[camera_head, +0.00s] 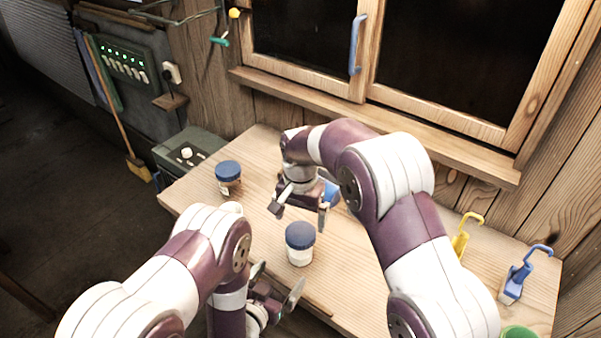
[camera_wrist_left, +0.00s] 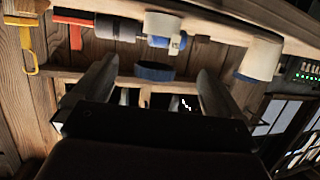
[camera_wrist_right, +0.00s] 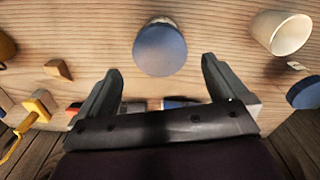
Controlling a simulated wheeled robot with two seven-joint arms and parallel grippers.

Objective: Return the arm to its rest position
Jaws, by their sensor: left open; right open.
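My left gripper (camera_head: 279,281) is low in the head view, beside the near edge of the wooden table. Its two fingers are apart with nothing between them; they also show apart in the left wrist view (camera_wrist_left: 155,72). My right gripper (camera_head: 299,212) hangs fingers-down over the table, behind a white jar with a dark blue lid (camera_head: 300,243). Its fingers are apart and empty in the right wrist view (camera_wrist_right: 160,68), where a round blue lid (camera_wrist_right: 160,50) shows beyond the fingertips. The right arm bends across the middle of the head view and hides part of the table.
A second blue-lidded jar (camera_head: 228,180) stands at the table's far left. Yellow (camera_head: 461,238) and blue (camera_head: 515,280) hooked tools and a green thing (camera_head: 518,331) are at the right. The window sill (camera_head: 400,120) borders the back. A white cup (camera_wrist_right: 282,32) shows in the right wrist view.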

